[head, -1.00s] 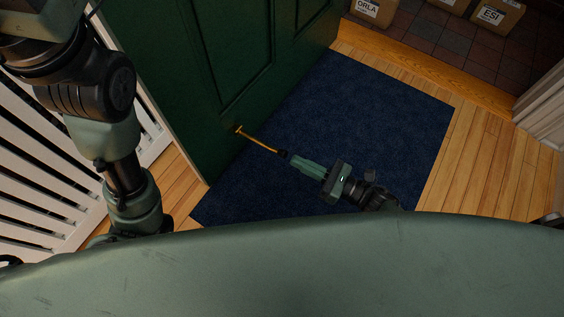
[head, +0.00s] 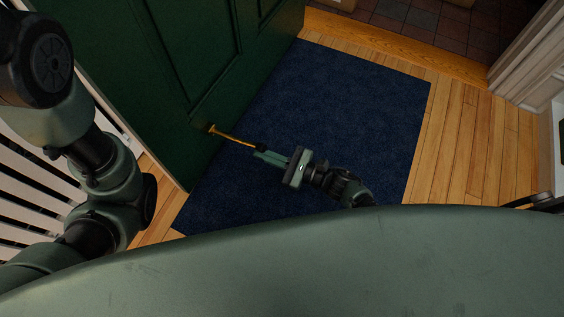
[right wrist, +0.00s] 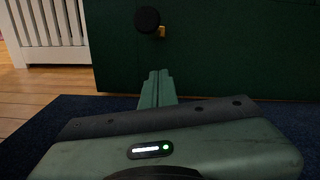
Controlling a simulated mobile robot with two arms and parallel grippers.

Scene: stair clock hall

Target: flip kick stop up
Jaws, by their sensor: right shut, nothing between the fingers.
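The kick stop (head: 232,138) is a thin brass arm on the lower part of the green door (head: 150,70). It juts out from the door face over the mat. In the right wrist view its round black tip (right wrist: 147,19) faces me, with a bit of brass behind it. My right gripper (head: 262,154) is shut and empty, its fingertips at the outer end of the stop. In the right wrist view the fingers (right wrist: 158,75) point at the door, below the black tip. I cannot tell whether they touch it. My left arm shows at the left; its gripper is out of view.
A dark blue mat (head: 330,100) lies on the wood floor (head: 455,140) under my right arm. White balusters (head: 30,190) stand at the left, beside the door. A wooden threshold (head: 370,42) and dark tiles (head: 425,20) lie at the top. White trim (head: 530,55) is at the right.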

